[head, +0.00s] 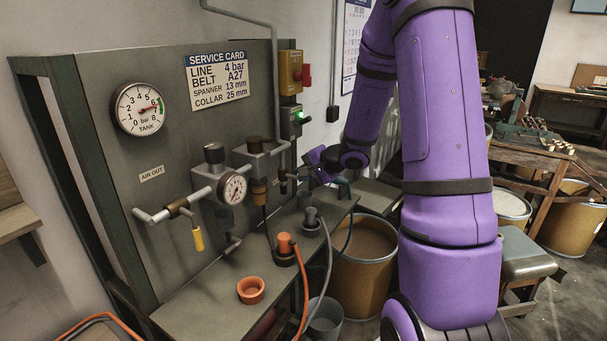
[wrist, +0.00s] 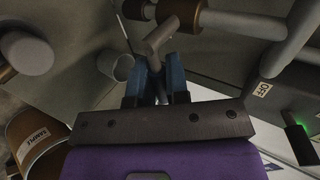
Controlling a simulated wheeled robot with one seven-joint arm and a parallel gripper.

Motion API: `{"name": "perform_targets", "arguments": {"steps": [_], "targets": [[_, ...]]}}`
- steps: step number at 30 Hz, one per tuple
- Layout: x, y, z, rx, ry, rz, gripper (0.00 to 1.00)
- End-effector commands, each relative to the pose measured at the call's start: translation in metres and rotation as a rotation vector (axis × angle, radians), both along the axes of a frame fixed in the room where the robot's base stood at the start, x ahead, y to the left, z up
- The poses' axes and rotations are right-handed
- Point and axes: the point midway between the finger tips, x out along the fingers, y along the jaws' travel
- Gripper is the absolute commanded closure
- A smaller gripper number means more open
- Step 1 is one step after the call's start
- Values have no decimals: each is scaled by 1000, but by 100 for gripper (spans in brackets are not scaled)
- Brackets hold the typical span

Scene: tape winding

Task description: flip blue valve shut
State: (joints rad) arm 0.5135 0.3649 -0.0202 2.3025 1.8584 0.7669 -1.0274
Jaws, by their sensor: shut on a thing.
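My gripper (wrist: 157,88) is shut on a thin grey stem (wrist: 154,60), which I take for the lever of the blue valve. The stem has a thick grey crosspiece (wrist: 158,36) and stands near a brown fitting (wrist: 184,11) on a grey pipe. I cannot make out a separate blue grip; the jaws hide the held part. In the head view, my gripper (head: 318,168) is at the right end of the pipework, above the bench, and its fingertips are too small to read. Another valve with a yellow lever (head: 197,238) hangs on the left pipe.
Orange (head: 285,243) and grey (head: 310,217) hose couplings stand on the bench (head: 205,305), with an orange cup (head: 250,290). A switch box with a green light (head: 298,116) is on the panel just above my gripper. A brown drum (head: 362,275) stands right of the bench.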

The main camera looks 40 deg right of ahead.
Motion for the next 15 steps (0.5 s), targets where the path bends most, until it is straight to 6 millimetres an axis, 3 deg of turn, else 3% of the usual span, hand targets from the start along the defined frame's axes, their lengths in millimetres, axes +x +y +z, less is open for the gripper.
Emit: {"name": "perform_targets", "arguments": {"steps": [6,7,10,15], "targets": [[0,-1,0,-1,2,-2,100],[0,-1,0,-1,2,-2,82],[0,-1,0,0,1,-1,60],[0,0,0,0,1,-1,60]]}}
